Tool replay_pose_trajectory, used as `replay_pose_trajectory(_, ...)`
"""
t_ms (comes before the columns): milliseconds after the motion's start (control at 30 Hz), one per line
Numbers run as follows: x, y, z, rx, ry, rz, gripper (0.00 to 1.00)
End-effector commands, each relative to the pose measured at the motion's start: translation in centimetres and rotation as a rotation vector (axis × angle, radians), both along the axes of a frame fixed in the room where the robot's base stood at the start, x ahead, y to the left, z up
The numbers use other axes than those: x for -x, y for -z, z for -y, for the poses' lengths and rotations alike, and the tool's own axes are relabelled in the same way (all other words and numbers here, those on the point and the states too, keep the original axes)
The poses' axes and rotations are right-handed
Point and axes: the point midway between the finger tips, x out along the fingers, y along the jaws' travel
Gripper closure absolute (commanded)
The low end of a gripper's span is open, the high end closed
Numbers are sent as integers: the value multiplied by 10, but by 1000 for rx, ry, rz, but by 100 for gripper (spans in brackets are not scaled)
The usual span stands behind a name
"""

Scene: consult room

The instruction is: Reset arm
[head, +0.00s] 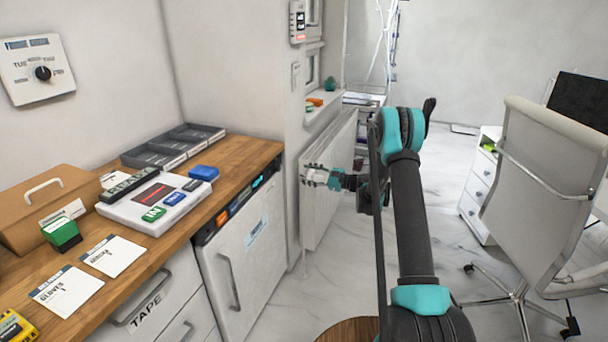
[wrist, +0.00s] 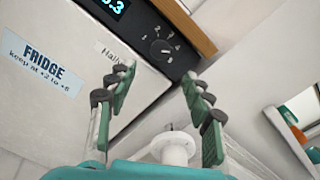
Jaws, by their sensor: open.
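My gripper (head: 308,178) is held out in front of the radiator in the head view, with its fingers pointing left. In the wrist view its two green-padded fingers (wrist: 158,90) stand apart and nothing is held at their tips. My arm reaches forward from the lower right of the head view, with its elbow raised. A white round part (wrist: 173,148) shows low between the fingers in the wrist view; I cannot tell what it belongs to.
The white fridge (head: 243,250) under the wooden counter (head: 255,150) is left of my gripper; its dial (wrist: 163,50) faces the wrist camera. The radiator (head: 330,185) is close behind. A white chair (head: 535,190) and drawer unit (head: 480,190) stand right. Floor between is clear.

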Motion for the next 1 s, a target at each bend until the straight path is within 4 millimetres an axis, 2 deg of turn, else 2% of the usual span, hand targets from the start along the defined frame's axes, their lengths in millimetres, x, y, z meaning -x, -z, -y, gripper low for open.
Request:
replay_pose_trajectory(267,3,-4,0,19,0,10,49)
replay_pose_trajectory(467,28,-23,1,180,-4,89,49)
replay_pose_trajectory(767,97,-50,18,531,-52,264,49)
replay_pose_trajectory(1000,165,-59,43,804,-128,399,49)
